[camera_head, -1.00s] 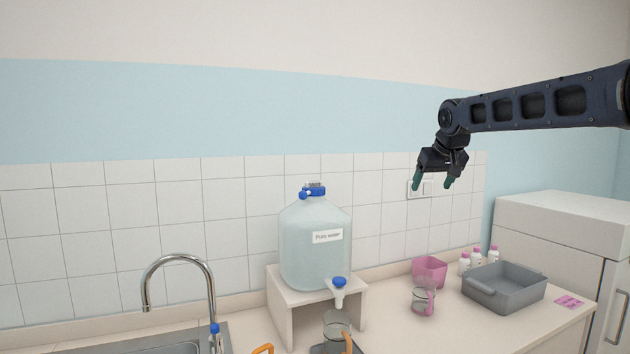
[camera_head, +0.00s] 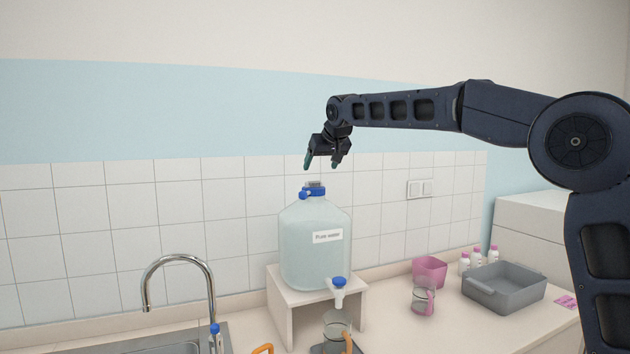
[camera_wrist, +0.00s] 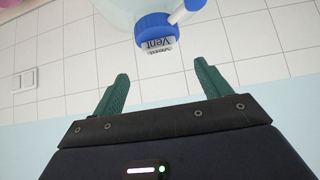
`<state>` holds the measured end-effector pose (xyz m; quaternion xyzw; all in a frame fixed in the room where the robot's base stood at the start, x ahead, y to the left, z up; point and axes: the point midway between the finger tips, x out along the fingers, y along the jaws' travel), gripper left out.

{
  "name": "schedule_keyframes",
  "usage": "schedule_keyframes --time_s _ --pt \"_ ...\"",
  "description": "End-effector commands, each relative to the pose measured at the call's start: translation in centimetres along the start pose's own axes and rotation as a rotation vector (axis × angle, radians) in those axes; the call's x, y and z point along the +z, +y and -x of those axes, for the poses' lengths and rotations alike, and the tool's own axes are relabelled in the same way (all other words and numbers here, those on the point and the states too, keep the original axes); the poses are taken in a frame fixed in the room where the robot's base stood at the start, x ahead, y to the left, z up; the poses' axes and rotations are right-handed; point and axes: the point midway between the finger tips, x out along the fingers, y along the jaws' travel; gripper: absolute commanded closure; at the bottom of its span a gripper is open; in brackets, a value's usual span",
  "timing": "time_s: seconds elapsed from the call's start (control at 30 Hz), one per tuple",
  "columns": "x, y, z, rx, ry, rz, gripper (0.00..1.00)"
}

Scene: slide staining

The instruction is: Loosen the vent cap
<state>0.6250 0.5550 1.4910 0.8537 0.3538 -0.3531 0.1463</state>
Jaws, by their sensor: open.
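The vent cap is the blue cap with a grey top on the large clear water bottle (camera_head: 313,262), which has a "Pure water" label. In the head view the vent cap (camera_head: 314,189) sits on the bottle's neck. In the wrist view the vent cap (camera_wrist: 155,32) shows its blue ring and the word "Vent" on its grey part. My gripper (camera_head: 322,166) is open and empty, a little above the cap and apart from it. In the wrist view its green fingertips (camera_wrist: 160,80) are spread, with the cap beyond the gap between them.
The bottle stands on a white stand (camera_head: 290,315) and has a blue-topped tap (camera_head: 339,285). A glass beaker (camera_head: 337,330) is below the tap. A sink faucet (camera_head: 180,262) is at left. A pink container (camera_head: 430,270) and grey tray (camera_head: 503,288) stand at right.

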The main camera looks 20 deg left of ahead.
Motion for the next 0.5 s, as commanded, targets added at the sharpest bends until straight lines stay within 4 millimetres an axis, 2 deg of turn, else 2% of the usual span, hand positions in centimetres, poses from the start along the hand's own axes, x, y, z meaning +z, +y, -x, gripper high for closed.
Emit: schedule_keyframes --time_s 0.03,0.3,0.5 --pt "0.1 0.0 -1.1 0.000 -0.003 0.000 0.24" --pt "0.1 0.0 -5.6 0.000 -0.003 -0.001 0.24" --pt "0.1 0.1 -7.7 0.000 -0.002 -0.001 0.24"
